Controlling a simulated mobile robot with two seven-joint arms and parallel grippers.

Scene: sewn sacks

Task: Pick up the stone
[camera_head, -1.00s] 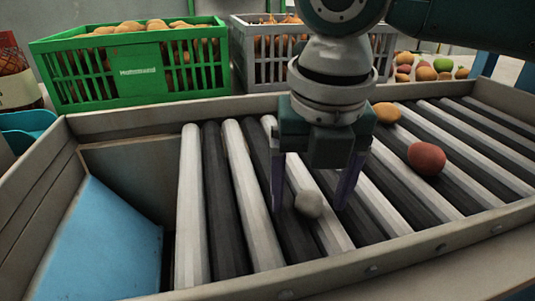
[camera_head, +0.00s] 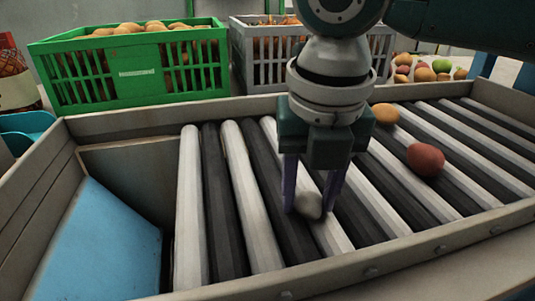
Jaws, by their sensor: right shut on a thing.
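A small grey stone (camera_head: 309,205) rests on the rollers of the conveyor, near its front rail. My right gripper (camera_head: 308,208) comes down from above and its two purple fingers are closed against the stone's left and right sides. The stone still appears to be at roller level. My left gripper is not in view.
A red potato-like item (camera_head: 426,159) and an orange one (camera_head: 385,113) lie on the rollers (camera_head: 245,190) to the right. A green crate (camera_head: 130,70) and a grey crate (camera_head: 262,60) stand behind. A blue chute (camera_head: 100,245) is at the left.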

